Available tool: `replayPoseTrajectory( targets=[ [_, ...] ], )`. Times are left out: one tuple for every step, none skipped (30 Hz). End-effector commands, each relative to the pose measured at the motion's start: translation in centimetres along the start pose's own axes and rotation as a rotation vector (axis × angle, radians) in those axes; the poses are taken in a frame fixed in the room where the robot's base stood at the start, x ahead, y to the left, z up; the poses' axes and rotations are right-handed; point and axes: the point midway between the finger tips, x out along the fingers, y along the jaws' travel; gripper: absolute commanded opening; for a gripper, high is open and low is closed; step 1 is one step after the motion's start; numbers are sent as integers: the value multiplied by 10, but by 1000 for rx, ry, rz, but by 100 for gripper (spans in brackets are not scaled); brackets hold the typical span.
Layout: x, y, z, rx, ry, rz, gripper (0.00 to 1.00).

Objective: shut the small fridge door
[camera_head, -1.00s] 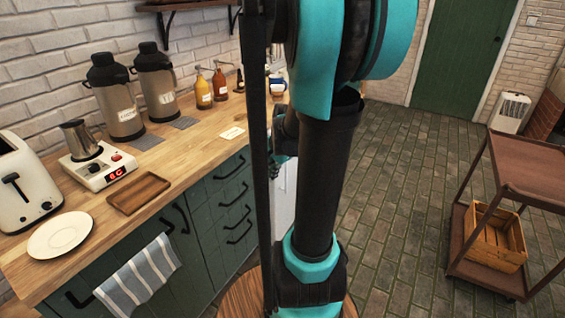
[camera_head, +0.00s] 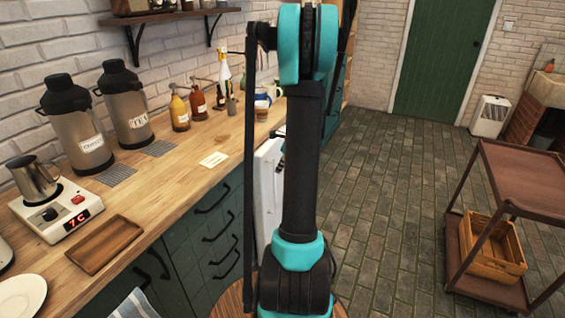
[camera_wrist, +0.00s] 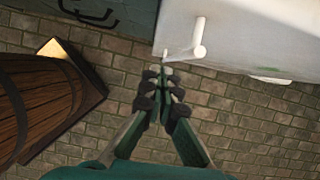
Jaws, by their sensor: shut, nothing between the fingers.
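The small fridge is white. In the head view a narrow part of its white side or door (camera_head: 268,195) shows at the end of the green cabinets, mostly hidden behind my arm. In the wrist view a white panel with a white bar handle (camera_wrist: 199,38) fills the upper right; it looks like the fridge door. My gripper (camera_wrist: 162,80) is shut and empty, with its fingertips just below the panel's lower left corner in the picture. I cannot tell whether they touch it. The gripper is hidden in the head view.
The wooden counter (camera_head: 200,165) with green drawers (camera_head: 213,225) runs along the left. A brown cart (camera_head: 520,180) with a wooden crate (camera_head: 492,250) stands at the right. Brick floor (camera_head: 390,200) between them is clear.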

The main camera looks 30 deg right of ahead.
Motion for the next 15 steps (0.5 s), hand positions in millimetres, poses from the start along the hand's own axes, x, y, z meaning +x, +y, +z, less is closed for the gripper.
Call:
replayPoseTrajectory(
  targets=[
    [11, 0, 0, -1, 0, 0, 0],
    [17, 0, 0, -1, 0, 0, 0],
    [24, 0, 0, -2, 0, 0, 0],
    [29, 0, 0, -2, 0, 0, 0],
    [35, 0, 0, -3, 0, 0, 0],
    [41, 0, 0, -3, 0, 0, 0],
    [43, 0, 5, -4, 0, 0, 0],
    [44, 0, 11, -4, 0, 0, 0],
    [46, 0, 16, -5, 0, 0, 0],
    [47, 1, 20, -5, 0, 0, 0],
    [49, 0, 23, -4, 0, 0, 0],
    [50, 0, 26, -3, 0, 0, 0],
    [51, 0, 29, -3, 1, 0, 0],
    [52, 0, 31, -3, 1, 0, 0],
    [52, 0, 33, -3, 1, 0, 0]
  ],
)
